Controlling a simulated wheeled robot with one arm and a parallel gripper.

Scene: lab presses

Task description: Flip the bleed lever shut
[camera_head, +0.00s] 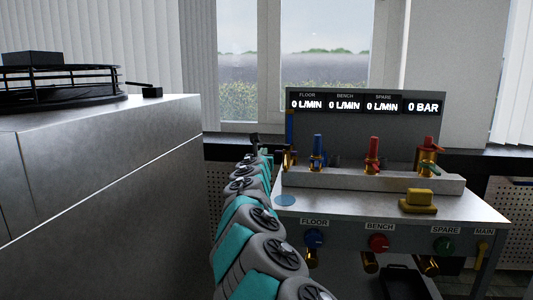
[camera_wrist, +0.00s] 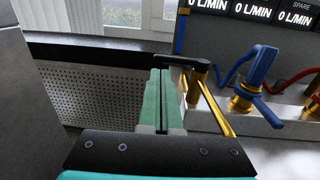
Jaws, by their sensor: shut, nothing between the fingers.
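The bleed lever is most likely the black lever (camera_wrist: 186,60) on top of a slanting gold post (camera_wrist: 216,106) in the wrist view. It points left from the post, roughly level. My gripper (camera_wrist: 162,72) has its two green fingers shut together and empty. The fingertips are at the lever's left end; I cannot tell whether they touch it. In the head view my gripper (camera_head: 257,140) is at the left end of the bench panel, small and partly hidden by my arm. The lever is hard to make out there.
A blue-handled valve (camera_head: 317,152), a red-handled valve (camera_head: 372,155) and a red-and-green valve (camera_head: 429,158) stand along the bench (camera_head: 355,208). A yellow block (camera_head: 418,201) lies in front. The display panel (camera_head: 365,105) reads zeros. A grey cabinet (camera_head: 100,190) stands left.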

